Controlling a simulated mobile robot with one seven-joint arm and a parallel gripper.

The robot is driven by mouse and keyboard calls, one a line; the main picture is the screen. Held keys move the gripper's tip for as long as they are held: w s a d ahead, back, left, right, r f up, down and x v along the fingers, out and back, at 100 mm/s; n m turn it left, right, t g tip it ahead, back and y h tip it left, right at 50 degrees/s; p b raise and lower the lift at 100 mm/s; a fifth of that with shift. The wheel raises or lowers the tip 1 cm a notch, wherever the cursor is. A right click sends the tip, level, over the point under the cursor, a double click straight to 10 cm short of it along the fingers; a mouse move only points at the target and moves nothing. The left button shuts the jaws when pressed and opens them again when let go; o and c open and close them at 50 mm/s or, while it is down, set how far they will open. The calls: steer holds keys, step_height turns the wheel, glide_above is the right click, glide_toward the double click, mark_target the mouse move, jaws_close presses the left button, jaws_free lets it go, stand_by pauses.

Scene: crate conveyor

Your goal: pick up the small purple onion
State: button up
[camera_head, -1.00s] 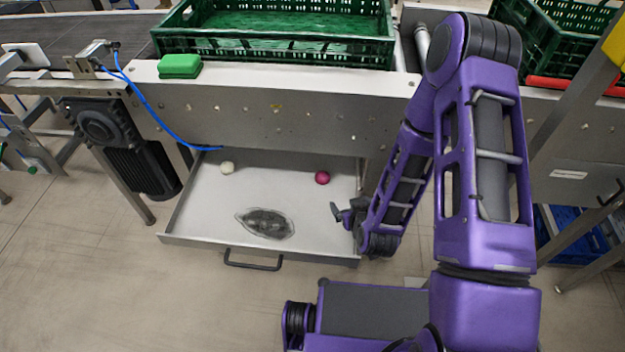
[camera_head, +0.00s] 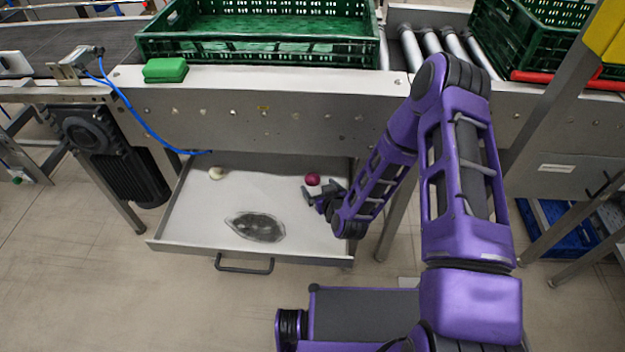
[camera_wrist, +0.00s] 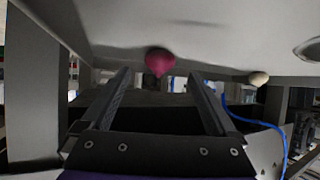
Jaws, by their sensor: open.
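The small purple onion (camera_head: 312,179) lies in the open drawer (camera_head: 185,215), toward its right side. In the wrist view the onion (camera_wrist: 159,62) shows beyond the fingertips, about midway between them. My gripper (camera_head: 308,194) is over the right part of the drawer, just in front of the onion in the head view. Its two fingers (camera_wrist: 160,80) are spread apart with nothing between them. I cannot tell the exact gap between the fingertips and the onion.
A pale bulb (camera_head: 216,173) lies at the drawer's back left, and a dark oval patch (camera_head: 256,227) is on its floor. The conveyor side (camera_head: 270,110) overhangs the drawer's back. A green crate (camera_head: 255,48) and a green block (camera_head: 165,70) are above. A blue cable (camera_head: 125,103) hangs at left.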

mark_target(314, 180)
steer(key=x, duration=0.5)
steer(key=shift+w+f+b, duration=0.15)
steer(key=shift+w+b, duration=0.2)
steer(key=shift+b, duration=0.05)
steer(key=c, duration=1.4)
